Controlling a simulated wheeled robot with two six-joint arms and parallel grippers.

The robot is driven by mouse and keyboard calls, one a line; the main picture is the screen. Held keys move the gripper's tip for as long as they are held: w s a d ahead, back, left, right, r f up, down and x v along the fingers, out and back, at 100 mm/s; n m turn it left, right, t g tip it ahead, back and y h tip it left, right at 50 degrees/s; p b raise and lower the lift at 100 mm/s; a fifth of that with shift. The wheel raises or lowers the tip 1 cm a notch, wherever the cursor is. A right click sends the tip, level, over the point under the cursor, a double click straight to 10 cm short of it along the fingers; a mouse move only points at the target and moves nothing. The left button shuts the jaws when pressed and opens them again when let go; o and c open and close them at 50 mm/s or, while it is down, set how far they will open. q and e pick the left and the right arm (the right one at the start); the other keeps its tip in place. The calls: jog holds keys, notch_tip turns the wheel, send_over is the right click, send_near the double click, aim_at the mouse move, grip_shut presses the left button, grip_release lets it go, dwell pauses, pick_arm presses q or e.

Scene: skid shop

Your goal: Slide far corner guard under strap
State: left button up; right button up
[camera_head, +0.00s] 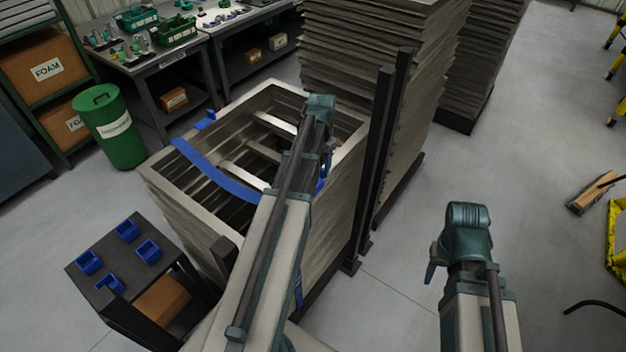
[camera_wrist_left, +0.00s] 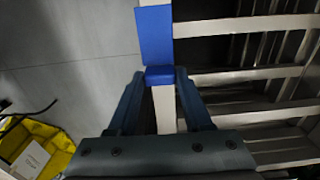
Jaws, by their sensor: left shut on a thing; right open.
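A blue strap (camera_head: 215,172) runs across the open top of a stack of pale frames (camera_head: 165,180). A blue corner guard (camera_head: 205,120) sits on the far left rim, beside the strap. My left gripper (camera_head: 322,165) is over the right rim, its fingertips mostly hidden by the arm. In the left wrist view it is shut on a small blue piece (camera_wrist_left: 160,75), likely a corner guard, at the pale rim. A wider blue patch (camera_wrist_left: 153,35) lies just beyond on the rim; I cannot tell whether it is strap. My right gripper (camera_head: 430,272) is open and empty, over the floor.
Dark posts (camera_head: 385,130) and a taller stack (camera_head: 375,40) stand right of and behind the frames. A small dark table (camera_head: 115,250) at lower left holds several blue guards. A green bin (camera_head: 112,130) stands at left. The floor around my right gripper is clear.

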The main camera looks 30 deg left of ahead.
pick_arm(q)
jog(key=shift+s+a, duration=0.15)
jog(key=shift+s, duration=2)
jog(key=shift+s+a, duration=0.15)
jog(key=shift+s, duration=1.7)
jog(key=shift+s+a, duration=0.2)
jog(key=shift+s, duration=2.05)
jog(key=o, duration=1.1)
